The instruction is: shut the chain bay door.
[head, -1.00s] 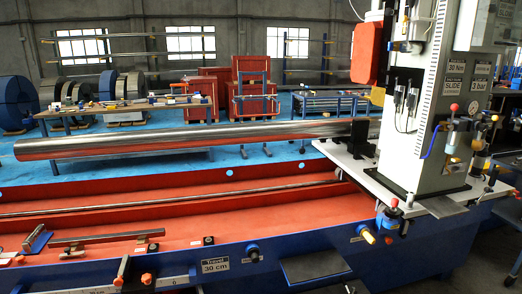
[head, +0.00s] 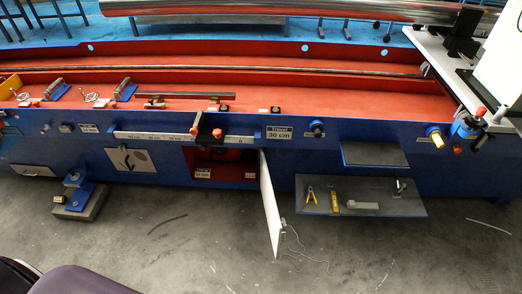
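A white door panel (head: 269,205) stands swung open from the front of the blue machine bed, seen nearly edge-on. It is beside a dark red-lined bay (head: 220,166), which is open and which I take to be the chain bay. Small labels show inside the bay; the rest of its inside is in shadow. The door's lower end reaches down in front of the floor. Neither of my grippers is in view.
A grey shelf (head: 408,206) with pliers (head: 311,195) and other small items juts out right of the door. A footed blue bracket (head: 78,188) stands at left. Thin wire (head: 300,247) lies on the floor near the door. The floor in front is mostly clear.

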